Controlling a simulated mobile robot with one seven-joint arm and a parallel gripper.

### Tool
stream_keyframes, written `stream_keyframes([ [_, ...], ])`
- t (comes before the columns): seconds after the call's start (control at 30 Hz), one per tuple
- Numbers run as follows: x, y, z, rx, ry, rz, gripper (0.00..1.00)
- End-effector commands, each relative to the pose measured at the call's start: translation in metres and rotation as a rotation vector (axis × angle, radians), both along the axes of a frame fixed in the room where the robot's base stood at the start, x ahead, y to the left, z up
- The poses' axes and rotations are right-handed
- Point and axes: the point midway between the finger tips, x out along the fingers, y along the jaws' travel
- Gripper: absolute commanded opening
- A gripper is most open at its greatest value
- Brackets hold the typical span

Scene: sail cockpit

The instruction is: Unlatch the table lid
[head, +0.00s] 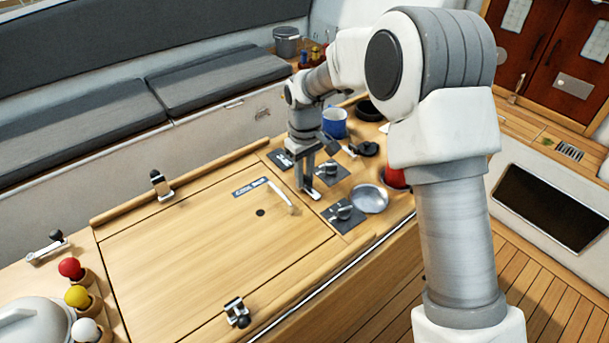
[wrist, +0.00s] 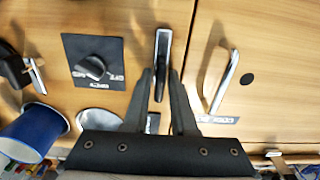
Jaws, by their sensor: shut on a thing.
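The table lid (head: 190,245) is a large wooden panel lying flat and closed, with a small dark hole, a silver bar handle (head: 281,197) and a label. Part of it shows at the right in the wrist view (wrist: 285,70). My gripper (head: 304,186) points down just right of the lid. In the wrist view my gripper's fingers (wrist: 161,75) are shut on a slim silver and black lever (wrist: 163,45), beside the lid's edge. Two other latches stand at the lid's edges: one at the far edge (head: 160,185), one at the near edge (head: 237,312).
Dark switch plates (head: 344,214), a metal bowl (head: 370,198) and a blue mug (head: 335,122) lie right of and behind my gripper. Red, yellow and white round knobs (head: 77,297) stand at the lower left. Grey cushions (head: 95,118) run behind the table.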

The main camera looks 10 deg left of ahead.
Motion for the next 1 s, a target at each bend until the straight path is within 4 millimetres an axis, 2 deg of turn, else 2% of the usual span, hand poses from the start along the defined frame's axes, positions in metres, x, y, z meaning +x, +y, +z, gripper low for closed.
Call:
stream_keyframes([
  [0.33,0.001,0.0,0.001,0.0,-0.003,0.006,0.0],
  [0.37,0.001,0.0,0.001,0.0,-0.003,0.006,0.28],
  [0.47,0.001,0.0,0.001,0.0,-0.003,0.005,0.46],
  [0.8,0.0,0.0,0.002,0.0,-0.001,0.004,0.48],
  [0.93,0.001,0.001,0.016,0.002,-0.004,0.004,0.48],
  [1.0,0.001,0.001,0.029,0.003,-0.006,0.004,0.48],
])
